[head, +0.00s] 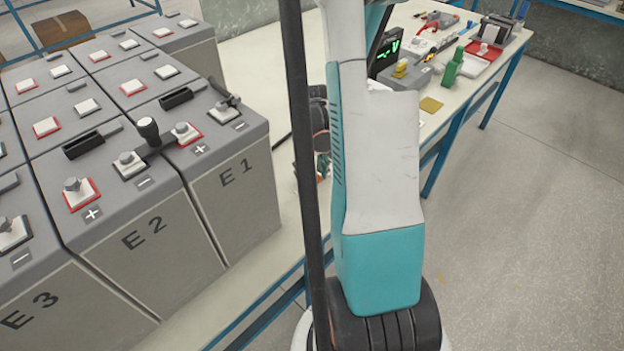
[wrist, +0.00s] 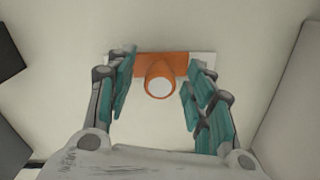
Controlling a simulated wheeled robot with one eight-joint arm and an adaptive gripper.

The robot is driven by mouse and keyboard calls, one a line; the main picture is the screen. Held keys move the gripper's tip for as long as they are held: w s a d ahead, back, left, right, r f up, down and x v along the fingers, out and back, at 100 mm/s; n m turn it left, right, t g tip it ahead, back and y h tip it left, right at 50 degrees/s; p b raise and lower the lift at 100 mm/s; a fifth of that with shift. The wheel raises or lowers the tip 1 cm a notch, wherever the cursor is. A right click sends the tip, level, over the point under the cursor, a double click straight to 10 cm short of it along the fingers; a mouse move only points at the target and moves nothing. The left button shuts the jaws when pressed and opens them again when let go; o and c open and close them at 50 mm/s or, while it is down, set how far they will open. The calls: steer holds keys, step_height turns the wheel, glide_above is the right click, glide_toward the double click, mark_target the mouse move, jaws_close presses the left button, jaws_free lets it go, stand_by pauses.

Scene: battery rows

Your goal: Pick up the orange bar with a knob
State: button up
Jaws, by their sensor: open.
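The orange bar with a knob (wrist: 176,63) lies on the pale bench top in the wrist view. Its round knob stands up toward the camera and has a white top. A white piece (wrist: 205,62) shows at the bar's right end. My gripper (wrist: 160,74) is open, with its teal-padded fingers to the left and right of the knob. Gaps show between the fingers and the knob. The fingers cover parts of the bar's ends. In the head view my arm and a dark post hide most of this spot.
Grey battery blocks (head: 225,195) marked E1 to E3 stand in rows at the left, with a small black-knobbed bar (head: 148,130) across two terminals. Open floor lies at the right.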

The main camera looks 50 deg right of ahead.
mark_target(312, 171)
jaws_close()
steer(key=shift+r, duration=0.15)
step_height(312, 171, up, 20)
steer(key=p, duration=0.6)
steer(key=shift+p, duration=0.4)
